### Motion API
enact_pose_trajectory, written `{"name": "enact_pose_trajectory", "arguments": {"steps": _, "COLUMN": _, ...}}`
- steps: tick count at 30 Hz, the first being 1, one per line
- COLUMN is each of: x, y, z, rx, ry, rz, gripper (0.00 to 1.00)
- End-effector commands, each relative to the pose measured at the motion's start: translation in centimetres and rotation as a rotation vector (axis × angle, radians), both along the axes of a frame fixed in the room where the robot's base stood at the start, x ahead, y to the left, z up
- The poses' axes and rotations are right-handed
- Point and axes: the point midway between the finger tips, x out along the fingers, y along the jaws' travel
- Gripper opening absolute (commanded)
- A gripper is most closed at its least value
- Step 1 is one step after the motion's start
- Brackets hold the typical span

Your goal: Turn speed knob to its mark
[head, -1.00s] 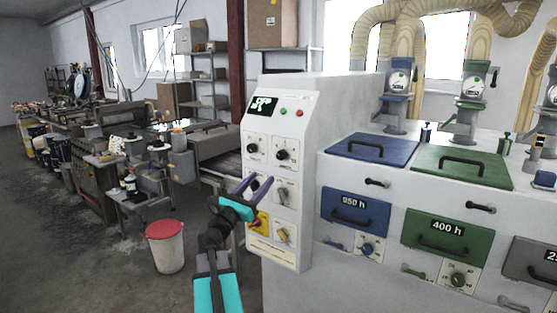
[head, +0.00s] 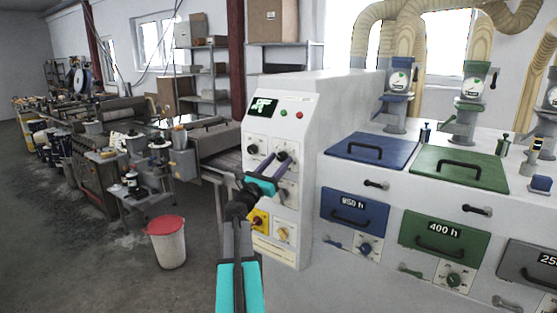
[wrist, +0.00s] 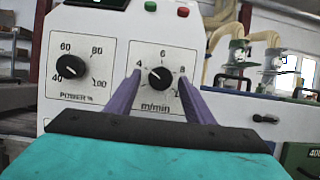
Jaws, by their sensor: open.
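The speed knob (wrist: 160,77) is a black dial on a white plate marked m/min, with numbers around it, in the wrist view. It sits between the purple fingertips of my gripper (wrist: 160,80), which are spread apart to either side of it. Whether the fingers touch it I cannot tell. In the head view my gripper (head: 271,165) is in front of the white control panel (head: 306,135), and its fingers partly cover the speed knob. The pointer seems to aim to the upper left. I cannot make out a separate target mark.
The power knob (wrist: 68,67) is left of the speed knob. Red and green buttons (head: 284,113) sit above. A yellow switch (head: 258,220) and another knob (head: 283,233) are lower on the panel. A red-lidded bin (head: 165,243) stands on the floor to the left.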

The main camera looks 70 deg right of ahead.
Motion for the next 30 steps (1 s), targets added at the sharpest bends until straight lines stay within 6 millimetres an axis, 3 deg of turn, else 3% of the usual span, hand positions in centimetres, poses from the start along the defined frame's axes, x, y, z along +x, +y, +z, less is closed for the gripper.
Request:
{"name": "enact_pose_trajectory", "arguments": {"steps": 12, "x": -0.19, "y": -0.54, "z": 0.17, "rx": 0.0, "ry": 0.001, "rz": 0.0, "gripper": 0.48}}
{"name": "enact_pose_trajectory", "arguments": {"steps": 14, "x": -0.18, "y": -0.53, "z": 0.17, "rx": 0.001, "ry": 0.0, "rz": 0.0, "gripper": 0.41}}
{"name": "enact_pose_trajectory", "arguments": {"steps": 20, "x": -0.18, "y": -0.52, "z": 0.17, "rx": 0.001, "ry": 0.0, "rz": 0.0, "gripper": 0.07}}
{"name": "enact_pose_trajectory", "arguments": {"steps": 30, "x": -0.12, "y": -0.53, "z": 0.06, "rx": -0.005, "ry": -0.02, "rz": 0.0, "gripper": 0.07}}
